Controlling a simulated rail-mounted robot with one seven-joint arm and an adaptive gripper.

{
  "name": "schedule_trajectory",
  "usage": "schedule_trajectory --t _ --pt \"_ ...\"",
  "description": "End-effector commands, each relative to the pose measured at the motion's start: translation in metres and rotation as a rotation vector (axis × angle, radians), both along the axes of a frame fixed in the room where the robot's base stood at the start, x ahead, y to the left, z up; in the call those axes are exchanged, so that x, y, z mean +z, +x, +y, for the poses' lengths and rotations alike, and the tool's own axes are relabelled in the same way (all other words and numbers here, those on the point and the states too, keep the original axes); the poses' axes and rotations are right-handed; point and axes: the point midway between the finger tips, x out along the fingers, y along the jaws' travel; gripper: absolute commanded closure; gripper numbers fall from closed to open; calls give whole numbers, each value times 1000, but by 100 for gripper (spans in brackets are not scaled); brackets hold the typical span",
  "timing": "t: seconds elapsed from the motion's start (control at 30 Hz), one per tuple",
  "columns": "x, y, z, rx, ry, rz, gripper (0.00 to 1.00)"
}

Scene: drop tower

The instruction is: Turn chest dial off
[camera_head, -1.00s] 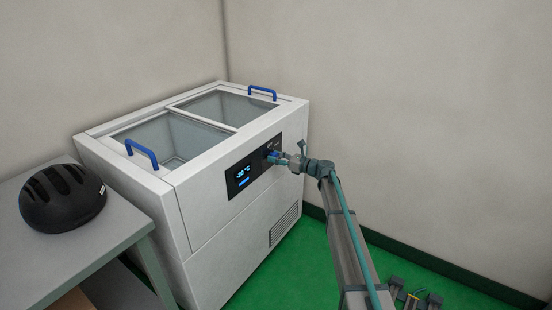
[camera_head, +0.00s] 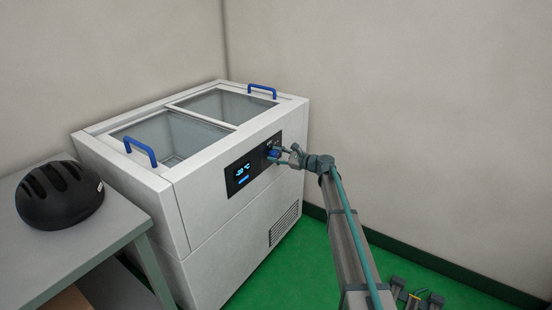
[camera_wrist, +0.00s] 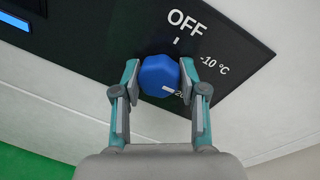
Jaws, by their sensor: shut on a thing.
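The chest freezer (camera_head: 230,230) stands in the corner with a black control panel (camera_head: 240,183) on its front. A blue dial (camera_wrist: 158,76) sits on the panel; it also shows in the head view (camera_head: 273,154). My gripper (camera_wrist: 159,68) has one finger on each side of the dial and is shut on it. The dial's white mark points down and right in the wrist view, at the partly hidden "-20" label. The "OFF" label (camera_wrist: 187,23) is above the dial, with "-10 °C" to its right.
The freezer has two glass lids with blue handles (camera_head: 140,150). A grey table (camera_head: 75,250) with a black helmet (camera_head: 60,195) stands at the left.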

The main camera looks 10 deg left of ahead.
Motion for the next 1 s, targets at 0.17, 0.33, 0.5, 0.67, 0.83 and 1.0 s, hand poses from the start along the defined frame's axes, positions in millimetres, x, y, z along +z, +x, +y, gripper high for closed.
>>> schedule_trajectory --t 0.17,0.33,0.5,0.67,0.83,1.0 --pt "-2 -1 0 1 -79 -149 93" --pt "-3 -1 0 1 -156 -292 93" --pt "-3 -1 1 1 -232 -435 93" --pt "-3 -1 0 1 -304 -568 93" --pt "-3 -1 1 0 -379 -712 93" --pt "-4 -1 1 1 -456 -854 93"
